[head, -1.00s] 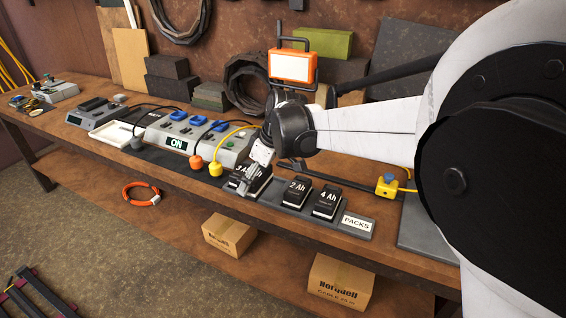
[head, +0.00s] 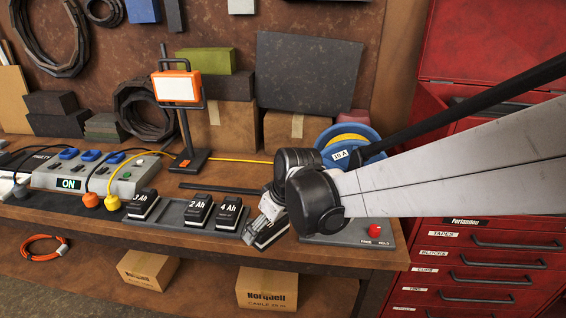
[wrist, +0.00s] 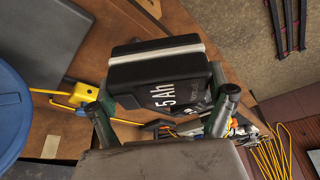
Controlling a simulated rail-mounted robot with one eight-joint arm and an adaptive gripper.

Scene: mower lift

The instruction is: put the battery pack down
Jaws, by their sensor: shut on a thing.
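My gripper (head: 262,228) is shut on a black battery pack (head: 272,234). In the wrist view the pack (wrist: 160,75) shows a pale band and a "5 Ah" label, with my gripper's fingers (wrist: 163,108) on either side of it. In the head view my gripper is just right of the 4 Ah pack (head: 228,212), over the right end of the grey pack tray (head: 172,222). The 2 Ah pack (head: 198,208) and another labelled pack (head: 142,203) stand farther left in the tray. My gripper partly hides the held pack; I cannot tell if it touches anything beneath.
A switch panel with a red button (head: 374,231) lies to the right, beside a blue cable reel (head: 350,140). An orange work lamp (head: 178,87) stands behind the packs. The powered charging station (head: 70,183) is at left. A red tool cabinet (head: 490,240) stands at right.

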